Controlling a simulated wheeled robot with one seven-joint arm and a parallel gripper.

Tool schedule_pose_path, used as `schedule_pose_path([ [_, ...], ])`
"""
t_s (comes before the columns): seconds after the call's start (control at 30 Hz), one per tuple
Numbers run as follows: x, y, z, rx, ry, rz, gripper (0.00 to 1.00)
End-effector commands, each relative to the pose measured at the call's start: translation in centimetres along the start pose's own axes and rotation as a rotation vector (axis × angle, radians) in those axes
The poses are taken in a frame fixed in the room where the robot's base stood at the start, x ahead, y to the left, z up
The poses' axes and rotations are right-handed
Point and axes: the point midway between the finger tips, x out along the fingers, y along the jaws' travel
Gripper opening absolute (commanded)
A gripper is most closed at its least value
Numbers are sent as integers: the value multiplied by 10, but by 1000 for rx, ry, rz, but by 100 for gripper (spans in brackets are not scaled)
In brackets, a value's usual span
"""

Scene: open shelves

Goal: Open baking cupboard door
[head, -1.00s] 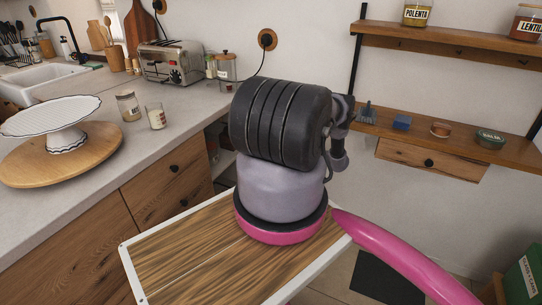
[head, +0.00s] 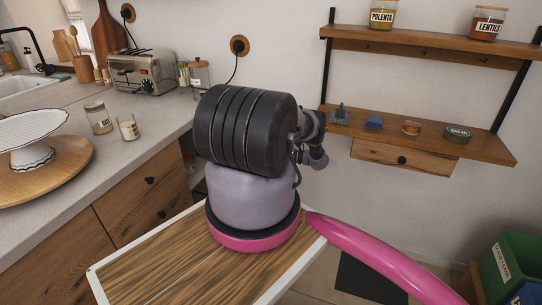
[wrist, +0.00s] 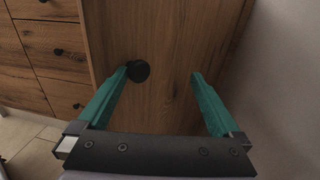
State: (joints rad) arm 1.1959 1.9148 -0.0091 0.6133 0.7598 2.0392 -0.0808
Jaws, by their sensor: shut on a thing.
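In the wrist view, a wooden cupboard door (wrist: 165,105) with vertical grain fills the middle. Its round black knob (wrist: 139,71) sits toward the left side of the panel. My gripper (wrist: 160,73) has two green fingers over this panel. The left fingertip overlaps the knob's edge. I cannot tell whether the door stands ajar. The head view does not show my gripper, which is hidden by my arm or out of frame.
Wooden drawers (wrist: 50,50) with black knobs stand left of the door; a pale wall (wrist: 285,90) is at right. In the head view, a counter with a toaster (head: 143,72) and cake stand (head: 32,135) is left, wall shelves (head: 425,135) and a green crate (head: 512,265) right.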

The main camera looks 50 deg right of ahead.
Motion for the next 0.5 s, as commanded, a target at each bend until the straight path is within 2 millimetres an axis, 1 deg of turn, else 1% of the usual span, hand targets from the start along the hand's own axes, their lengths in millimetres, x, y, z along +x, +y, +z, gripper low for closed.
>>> schedule_pose_path([
  [0.03,4,-7,9,-8,-16,-8,67],
  [0.27,0,-7,9,-6,-19,-10,67],
  [0.37,-11,-7,9,-6,-19,-11,67],
  [0.5,-37,-5,6,-6,-12,-9,67],
])
